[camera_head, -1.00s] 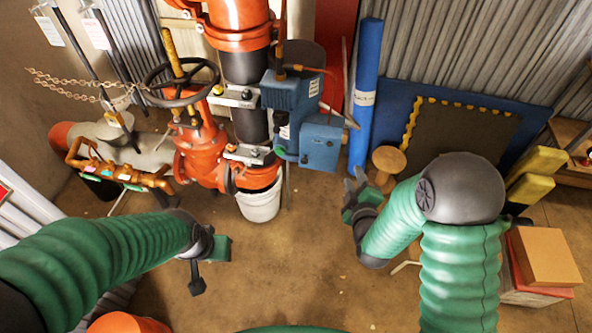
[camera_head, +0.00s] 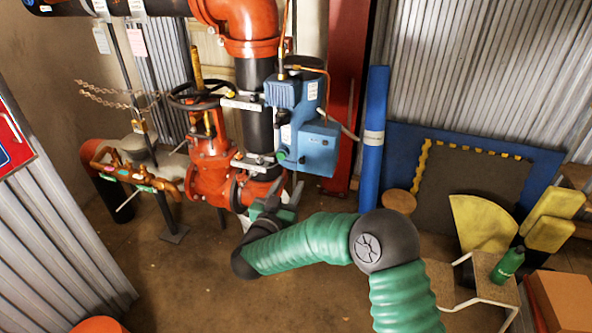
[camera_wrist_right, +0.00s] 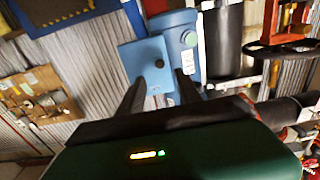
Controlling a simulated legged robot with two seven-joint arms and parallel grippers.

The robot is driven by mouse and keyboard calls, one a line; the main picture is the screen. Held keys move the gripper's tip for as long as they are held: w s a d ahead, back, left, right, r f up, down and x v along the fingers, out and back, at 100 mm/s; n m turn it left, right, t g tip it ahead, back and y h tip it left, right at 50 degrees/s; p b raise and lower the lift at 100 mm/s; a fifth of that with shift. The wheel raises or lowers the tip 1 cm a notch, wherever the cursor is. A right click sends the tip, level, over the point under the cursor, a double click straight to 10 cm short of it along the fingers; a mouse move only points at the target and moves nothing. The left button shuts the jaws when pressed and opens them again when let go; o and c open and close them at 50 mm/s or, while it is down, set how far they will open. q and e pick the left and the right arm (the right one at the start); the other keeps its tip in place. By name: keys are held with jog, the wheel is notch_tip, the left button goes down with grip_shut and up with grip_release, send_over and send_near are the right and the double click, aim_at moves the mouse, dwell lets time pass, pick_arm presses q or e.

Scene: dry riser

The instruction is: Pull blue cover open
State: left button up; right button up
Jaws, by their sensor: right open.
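The blue cover (camera_head: 317,148) is the box-shaped front of a blue unit mounted beside the black and orange riser pipe. The unit's upper blue housing (camera_head: 283,93) sits just above it. My right gripper (camera_head: 282,194) is below and slightly left of the cover, apart from it in the head view. In the right wrist view, the cover (camera_wrist_right: 143,58) with a dark round knob lies beyond the two dark fingers. The right gripper (camera_wrist_right: 161,88) is open, with nothing between its fingers. My left gripper is out of view.
An orange valve (camera_head: 210,170) with a black handwheel (camera_head: 200,95) stands left of the unit. A blue upright cylinder (camera_head: 374,140) stands to its right. A green bottle (camera_head: 507,265) and a yellow wedge (camera_head: 482,222) are at right.

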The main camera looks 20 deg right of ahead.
aim_at(301, 162)
jog(key=b+x, duration=0.1)
jog(key=x, duration=0.8)
jog(key=shift+w, duration=0.15)
jog(key=shift+w+d+r, duration=0.1)
jog(key=shift+w+d, duration=0.25)
jog(key=shift+d, duration=0.05)
grip_shut()
dwell(0.6)
